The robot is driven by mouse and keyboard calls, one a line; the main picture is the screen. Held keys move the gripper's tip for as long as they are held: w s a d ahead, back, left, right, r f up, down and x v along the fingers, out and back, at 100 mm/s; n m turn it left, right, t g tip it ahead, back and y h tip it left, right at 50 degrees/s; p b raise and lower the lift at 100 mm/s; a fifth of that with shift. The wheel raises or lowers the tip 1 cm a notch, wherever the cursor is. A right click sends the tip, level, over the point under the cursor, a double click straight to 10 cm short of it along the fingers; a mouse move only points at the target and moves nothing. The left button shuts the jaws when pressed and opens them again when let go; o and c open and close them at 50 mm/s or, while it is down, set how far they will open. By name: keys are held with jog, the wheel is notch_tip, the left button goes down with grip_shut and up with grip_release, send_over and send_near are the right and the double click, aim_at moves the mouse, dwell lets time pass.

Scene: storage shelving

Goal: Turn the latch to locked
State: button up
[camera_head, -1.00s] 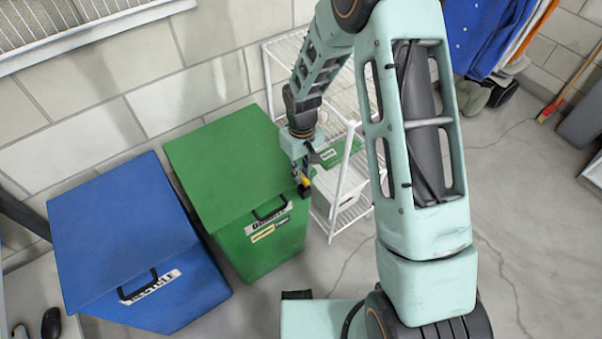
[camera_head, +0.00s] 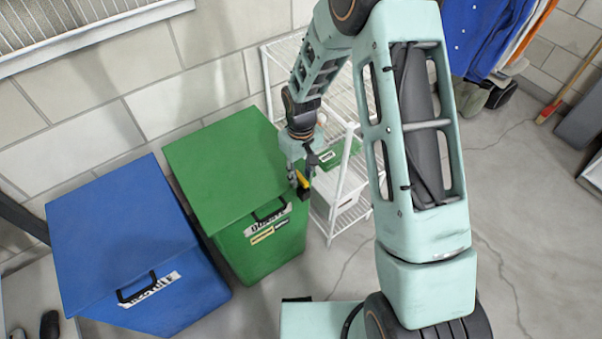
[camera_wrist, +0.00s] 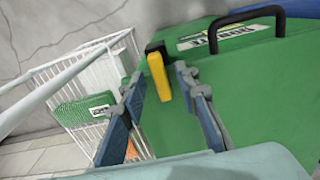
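The latch (camera_wrist: 158,74) is a yellow handle with a black mount on the side of the green bin (camera_wrist: 230,110), near its lid edge. It also shows as a small yellow and black piece in the head view (camera_head: 303,184), at the bin's right corner. My gripper (camera_wrist: 160,88) is open, its two blue-grey fingers on either side of the yellow handle in the wrist view. I cannot tell whether either finger touches it. In the head view my gripper (camera_head: 306,170) is just above the latch and partly hides that corner.
A blue bin (camera_head: 125,240) with a black handle stands left of the green bin. A white wire shelf (camera_head: 345,185) holding a white box and a green item stands close on the right. Grey floor (camera_head: 420,200) is open farther right.

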aim_at(301, 177)
notch_tip(301, 177, up, 12)
dwell(0.5)
dwell(0.4)
